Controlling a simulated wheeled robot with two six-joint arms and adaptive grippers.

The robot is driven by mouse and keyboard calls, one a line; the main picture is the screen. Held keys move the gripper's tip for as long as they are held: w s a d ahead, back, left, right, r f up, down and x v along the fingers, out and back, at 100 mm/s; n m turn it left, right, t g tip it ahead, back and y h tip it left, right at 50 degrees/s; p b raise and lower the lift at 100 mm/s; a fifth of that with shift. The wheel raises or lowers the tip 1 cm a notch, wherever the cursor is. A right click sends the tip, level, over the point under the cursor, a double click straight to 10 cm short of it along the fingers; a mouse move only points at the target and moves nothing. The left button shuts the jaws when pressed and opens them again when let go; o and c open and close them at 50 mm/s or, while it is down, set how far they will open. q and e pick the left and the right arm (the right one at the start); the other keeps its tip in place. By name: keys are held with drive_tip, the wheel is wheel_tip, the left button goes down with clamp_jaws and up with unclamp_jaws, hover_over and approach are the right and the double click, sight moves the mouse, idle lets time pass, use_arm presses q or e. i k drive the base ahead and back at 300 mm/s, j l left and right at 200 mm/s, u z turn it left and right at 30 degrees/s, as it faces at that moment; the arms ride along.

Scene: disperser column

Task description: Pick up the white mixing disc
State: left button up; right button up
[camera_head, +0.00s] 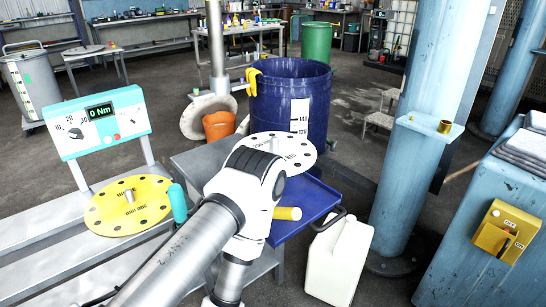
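The white mixing disc (298,146), a flat round plate with dark holes around it, lies beyond my arm at the middle of the head view. My arm, reaching in from the lower left, covers its near left part. A grey-and-white wrist joint of this arm hangs in front of the disc. The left gripper itself is hidden behind the arm, so I cannot see whether it touches the disc. My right gripper does not show.
A yellow disc (112,212) lies on the left bench below a torque display (101,122). A blue drum (312,98) stands behind the white disc. A blue tray (318,194), a white canister (339,262) and a blue column (408,160) stand to the right.

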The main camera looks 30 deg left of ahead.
sight(299, 155)
drive_tip(key=j+z, duration=0.5)
drive_tip(key=j, duration=0.85)
